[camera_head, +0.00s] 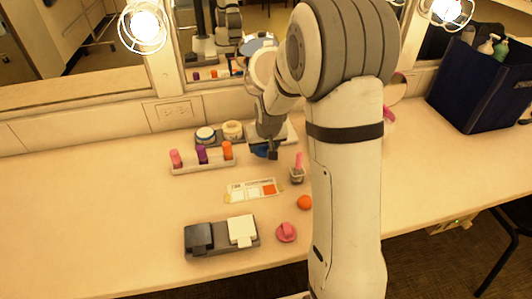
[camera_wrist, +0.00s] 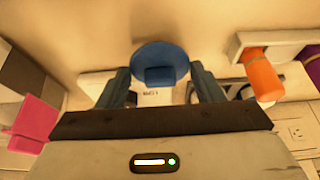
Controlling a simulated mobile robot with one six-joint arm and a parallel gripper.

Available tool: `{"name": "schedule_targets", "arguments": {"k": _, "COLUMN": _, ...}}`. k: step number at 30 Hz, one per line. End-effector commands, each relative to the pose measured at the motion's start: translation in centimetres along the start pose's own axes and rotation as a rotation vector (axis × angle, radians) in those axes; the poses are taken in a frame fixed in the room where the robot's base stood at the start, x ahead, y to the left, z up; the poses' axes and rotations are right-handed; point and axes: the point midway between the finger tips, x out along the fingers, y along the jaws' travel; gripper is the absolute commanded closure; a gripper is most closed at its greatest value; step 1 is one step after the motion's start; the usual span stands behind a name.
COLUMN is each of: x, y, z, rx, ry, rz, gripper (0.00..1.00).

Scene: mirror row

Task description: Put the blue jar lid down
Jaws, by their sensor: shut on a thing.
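The blue jar lid (camera_wrist: 160,55) is a round disc with a square knob, seen between the fingers of my gripper (camera_wrist: 163,85) in the wrist view. My gripper is shut on it. In the head view, my gripper (camera_head: 267,147) is over the counter, right of the lipstick rack, and part of the blue lid (camera_head: 258,152) shows below it. Two jars stand on a dark tray behind the rack: a white one with a bluish top (camera_head: 205,135) and a cream-topped one (camera_head: 233,130). My arm hides part of the area behind the gripper.
A white rack (camera_head: 190,168) holds pink, purple and orange lipsticks. A palette card (camera_head: 252,190), brush cup (camera_head: 297,176), orange ball (camera_head: 305,202), pink lid (camera_head: 286,233) and grey block tray (camera_head: 222,250) lie nearer. A dark caddy (camera_head: 475,85) stands right. The counter's left is clear.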

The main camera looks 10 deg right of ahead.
Motion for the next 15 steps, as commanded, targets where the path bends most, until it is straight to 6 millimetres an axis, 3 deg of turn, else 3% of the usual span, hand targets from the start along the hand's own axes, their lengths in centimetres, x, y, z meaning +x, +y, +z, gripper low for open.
{"name": "schedule_targets", "arguments": {"k": 6, "x": 2.7, "y": 0.0, "z": 1.2, "rx": 0.001, "ry": -0.003, "rz": 0.0, "gripper": 0.61}}
{"name": "schedule_targets", "arguments": {"k": 15, "x": 3.0, "y": 0.1, "z": 1.3, "rx": 0.001, "ry": -0.001, "rz": 0.001, "gripper": 0.61}}
